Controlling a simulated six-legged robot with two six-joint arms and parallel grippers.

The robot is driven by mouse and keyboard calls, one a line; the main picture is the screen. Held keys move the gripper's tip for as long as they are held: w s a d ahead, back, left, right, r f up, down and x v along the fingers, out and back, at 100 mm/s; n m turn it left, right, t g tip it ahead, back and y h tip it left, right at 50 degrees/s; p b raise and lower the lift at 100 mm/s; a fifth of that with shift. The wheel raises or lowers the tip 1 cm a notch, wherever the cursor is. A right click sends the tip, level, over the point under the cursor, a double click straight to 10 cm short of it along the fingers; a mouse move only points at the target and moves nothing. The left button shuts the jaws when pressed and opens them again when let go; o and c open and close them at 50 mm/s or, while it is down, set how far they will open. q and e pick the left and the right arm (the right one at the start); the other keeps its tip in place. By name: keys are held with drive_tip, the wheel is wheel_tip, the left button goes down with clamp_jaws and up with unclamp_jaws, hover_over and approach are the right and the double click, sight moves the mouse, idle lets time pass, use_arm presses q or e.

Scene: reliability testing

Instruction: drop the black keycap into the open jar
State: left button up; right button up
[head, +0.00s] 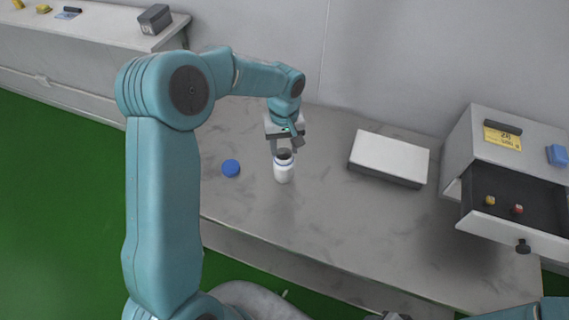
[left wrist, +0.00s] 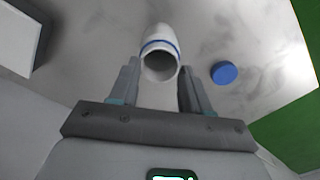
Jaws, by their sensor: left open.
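The open jar (head: 283,172) is white and stands upright on the grey table, with a dark mouth. In the left wrist view the jar (left wrist: 159,47) has a blue ring below its rim, and its mouth faces the camera between the fingers. My left gripper (head: 285,147) is at the jar's mouth in the head view. It is open, with nothing seen between its fingers (left wrist: 160,82) except the jar beyond. I cannot make out the black keycap in either view. My right gripper is not clearly seen; only part of my right arm shows at the lower right.
A round blue lid (head: 231,168) lies left of the jar. A white-topped box (head: 390,157) is to the right. A grey cabinet (head: 470,150) has an open drawer (head: 515,228) holding small yellow and red pieces. Bare table lies in front of the jar.

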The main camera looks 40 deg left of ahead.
use_arm(q)
wheel_tip(320, 180, up, 16)
drive_tip(key=shift+r, duration=0.15)
drive_tip(key=shift+s, duration=0.15)
